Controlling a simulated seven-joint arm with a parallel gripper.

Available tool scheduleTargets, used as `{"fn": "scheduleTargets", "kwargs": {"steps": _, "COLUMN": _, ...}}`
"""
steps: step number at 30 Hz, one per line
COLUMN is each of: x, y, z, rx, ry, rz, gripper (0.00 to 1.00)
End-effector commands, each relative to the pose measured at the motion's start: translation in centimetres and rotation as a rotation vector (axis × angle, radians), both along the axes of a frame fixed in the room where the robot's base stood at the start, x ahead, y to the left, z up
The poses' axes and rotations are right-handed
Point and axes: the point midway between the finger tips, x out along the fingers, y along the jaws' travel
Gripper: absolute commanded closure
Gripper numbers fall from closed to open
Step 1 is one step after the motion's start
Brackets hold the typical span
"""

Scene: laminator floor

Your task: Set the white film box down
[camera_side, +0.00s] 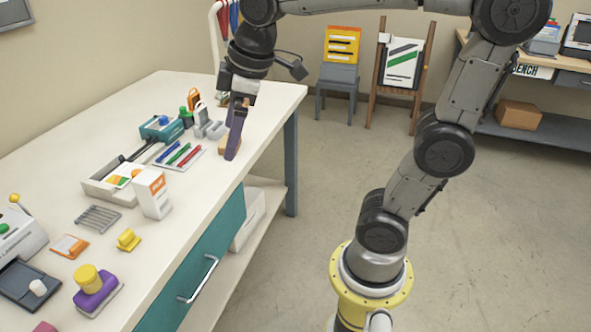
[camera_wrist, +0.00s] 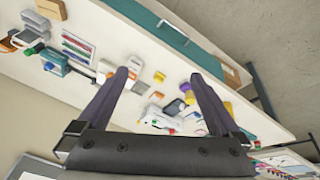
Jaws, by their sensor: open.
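The white film box (camera_side: 153,193) is a white carton with an orange label. It stands upright on the white table in the side view, near the front edge and beside the grey tray. My gripper (camera_side: 233,153) is over the table's right part, well apart from the box, with its dark purple fingers pointing down. In the wrist view my gripper (camera_wrist: 160,76) has its two fingers wide apart with nothing held between them.
A tan block (camera_side: 223,145) sits beside my fingertips. A pen tray (camera_side: 180,155), a teal device (camera_side: 161,128) and a grey tray (camera_side: 97,186) lie left of my gripper. A wire rack (camera_side: 97,218), a yellow clip (camera_side: 128,240) and a purple stamp (camera_side: 96,292) are nearer the camera.

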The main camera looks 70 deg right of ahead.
Motion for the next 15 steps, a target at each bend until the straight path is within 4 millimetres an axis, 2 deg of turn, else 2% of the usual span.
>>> {"fn": "scheduleTargets", "kwargs": {"steps": 1, "x": -2.4, "y": 0.1, "z": -0.5, "rx": 0.024, "ry": -0.027, "rz": -0.063, "gripper": 0.00}}
{"fn": "scheduleTargets", "kwargs": {"steps": 6, "x": -8.0, "y": 0.3, "z": -3.1, "rx": 0.115, "ry": -0.097, "rz": -0.270, "gripper": 0.00}}
{"fn": "scheduleTargets", "kwargs": {"steps": 10, "x": -10.6, "y": 0.4, "z": -4.9, "rx": 0.168, "ry": -0.129, "rz": -0.375, "gripper": 0.00}}
{"fn": "scheduleTargets", "kwargs": {"steps": 15, "x": -11.9, "y": 0.4, "z": -6.1, "rx": 0.199, "ry": -0.146, "rz": -0.433, "gripper": 0.00}}
